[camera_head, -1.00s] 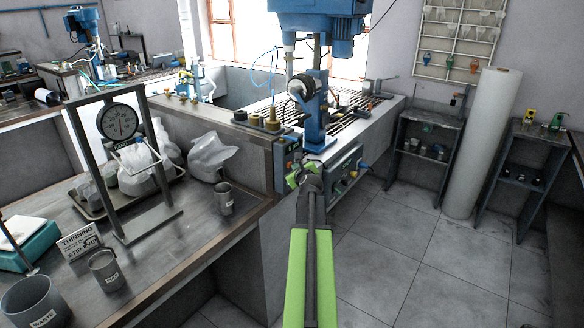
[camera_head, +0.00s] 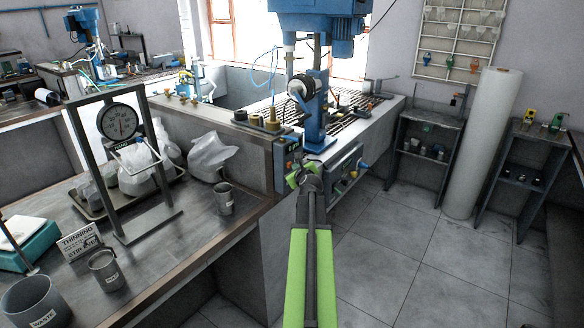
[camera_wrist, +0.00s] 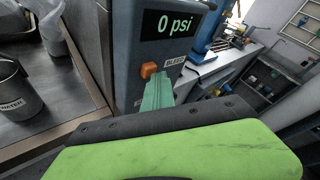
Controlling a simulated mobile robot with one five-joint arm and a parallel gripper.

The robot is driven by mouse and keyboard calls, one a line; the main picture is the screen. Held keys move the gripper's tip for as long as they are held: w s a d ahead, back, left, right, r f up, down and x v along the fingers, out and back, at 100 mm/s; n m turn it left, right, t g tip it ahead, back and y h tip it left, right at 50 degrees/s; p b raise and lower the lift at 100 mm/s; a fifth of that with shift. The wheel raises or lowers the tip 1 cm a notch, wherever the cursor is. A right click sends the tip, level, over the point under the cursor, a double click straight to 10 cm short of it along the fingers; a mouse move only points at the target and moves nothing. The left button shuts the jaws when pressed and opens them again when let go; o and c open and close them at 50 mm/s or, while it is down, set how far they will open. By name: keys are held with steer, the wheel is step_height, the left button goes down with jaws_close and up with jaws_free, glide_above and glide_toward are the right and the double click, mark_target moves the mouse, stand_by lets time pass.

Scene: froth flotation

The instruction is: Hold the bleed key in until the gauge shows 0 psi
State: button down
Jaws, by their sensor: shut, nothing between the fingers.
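The gauge box (camera_wrist: 133,50) is dark grey, and its display (camera_wrist: 173,23) reads 0 psi in green in the wrist view. The orange bleed key (camera_wrist: 149,70) sits below the display, beside a label that reads BLEED. My gripper (camera_wrist: 158,92) is shut and empty, with its green fingertips right at the key. They cover the key's lower part, so I cannot tell how far in it is. In the head view my gripper (camera_head: 302,174) is in front of the box (camera_head: 288,152), at the bench's right end; the key is not clear there.
A blue machine (camera_head: 316,110) stands just behind the box. A metal cup (camera_head: 224,199) and a dial scale (camera_head: 121,122) stand on the bench to the left. Shelves (camera_head: 430,128) and a tall white roll (camera_head: 482,145) are at the right. The floor (camera_head: 400,250) between is clear.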

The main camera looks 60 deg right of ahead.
stand_by(0.4)
steer(key=shift+s, duration=0.95)
steer(key=s, duration=0.5)
steer(key=shift+a+f, duration=0.1)
